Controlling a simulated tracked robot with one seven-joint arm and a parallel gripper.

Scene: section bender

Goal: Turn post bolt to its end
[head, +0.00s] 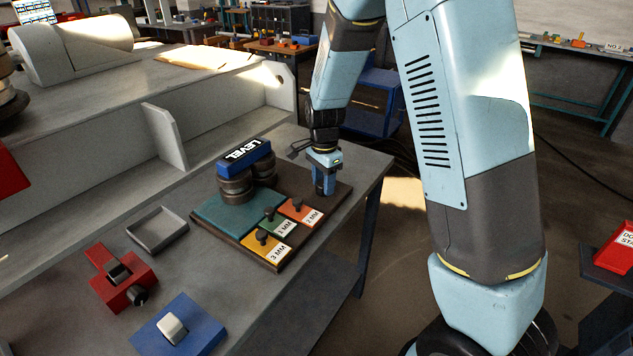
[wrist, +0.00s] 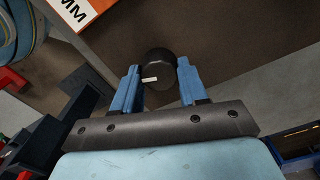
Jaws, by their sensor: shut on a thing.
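My gripper (head: 323,192) points down at the back right corner of a dark brown board (head: 335,203) on the bench. In the wrist view my gripper (wrist: 159,88) has its two blue fingers on either side of a dark round knob-like head (wrist: 157,64), which I take for the post bolt. The fingers are shut on it. A short white mark shows on the head, pointing to the left in the picture. In the head view the bolt is hidden by the gripper, and its lower part cannot be seen in either view.
On the board are orange (head: 298,209), green (head: 272,225) and yellow (head: 262,246) plates with dark knobs, and a blue level (head: 245,157) on round metal pieces. A grey tray (head: 158,232), red block (head: 122,285) and blue block (head: 190,338) stand left. The bench edge is close right.

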